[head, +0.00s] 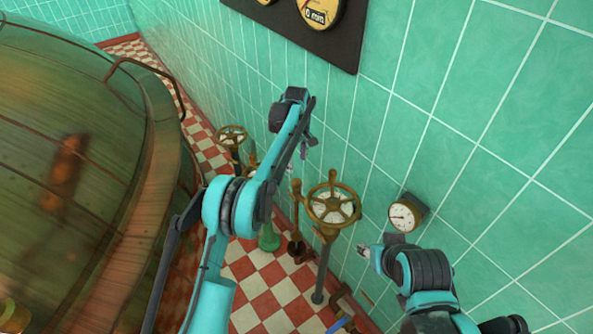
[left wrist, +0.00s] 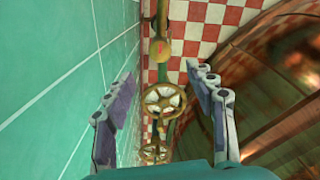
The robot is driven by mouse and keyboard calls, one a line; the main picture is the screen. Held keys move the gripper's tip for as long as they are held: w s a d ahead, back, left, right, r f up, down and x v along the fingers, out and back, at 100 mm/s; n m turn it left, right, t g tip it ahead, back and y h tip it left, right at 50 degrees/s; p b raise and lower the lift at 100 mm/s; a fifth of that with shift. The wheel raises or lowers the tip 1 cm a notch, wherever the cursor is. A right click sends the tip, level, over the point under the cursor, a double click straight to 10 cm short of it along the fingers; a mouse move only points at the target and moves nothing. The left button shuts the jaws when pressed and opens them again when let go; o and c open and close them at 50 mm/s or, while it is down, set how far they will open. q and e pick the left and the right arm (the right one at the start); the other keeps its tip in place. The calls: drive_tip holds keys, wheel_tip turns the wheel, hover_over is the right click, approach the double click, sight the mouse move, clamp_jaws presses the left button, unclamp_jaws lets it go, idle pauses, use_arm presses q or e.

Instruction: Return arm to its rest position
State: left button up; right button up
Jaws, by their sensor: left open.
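My left arm (head: 214,280) comes up from the lower middle of the head view, bends at a dark elbow and reaches up along the tiled wall. My left gripper (head: 307,145) is at its far end, near the wall and partly hidden by the arm. In the left wrist view my left gripper (left wrist: 165,88) has its two fingers wide apart, with nothing between them. My right gripper (head: 366,254) is small at the lower right of the head view, below the round gauge; its finger gap is unclear.
A brass valve wheel (head: 333,205) stands on a pipe right of my left elbow; another wheel (head: 232,137) is farther back. A white-faced gauge (head: 404,217) is on the green tiled wall (head: 440,60). A large copper kettle (head: 75,150) fills the left. The floor is red and white checkered.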

use_arm(q)
drive_tip(key=shift+r, duration=0.8)
drive_tip(key=s+a+r+m+t, duration=0.25)
drive_tip(key=s+a+r, duration=0.25)
drive_tip(key=s+r, duration=0.3)
drive_tip(key=s+a+r+m+t, duration=0.1)
drive_tip(key=s+a+r+m, duration=0.2)
drive_tip(key=s+a+r, duration=0.45)
drive_tip(key=s+a+f+m+t, duration=0.2)
drive_tip(key=s+f, duration=0.1)
drive_tip(key=s, duration=0.8)
drive_tip(key=s+a+f+m+t, duration=0.1)
drive_tip(key=s+a+f+m, duration=0.1)
drive_tip(key=s, duration=1)
drive_tip(key=shift+s+a+f+m+t, duration=0.35)
drive_tip(key=shift+f+m, duration=0.1)
drive_tip(key=shift+f, duration=0.4)
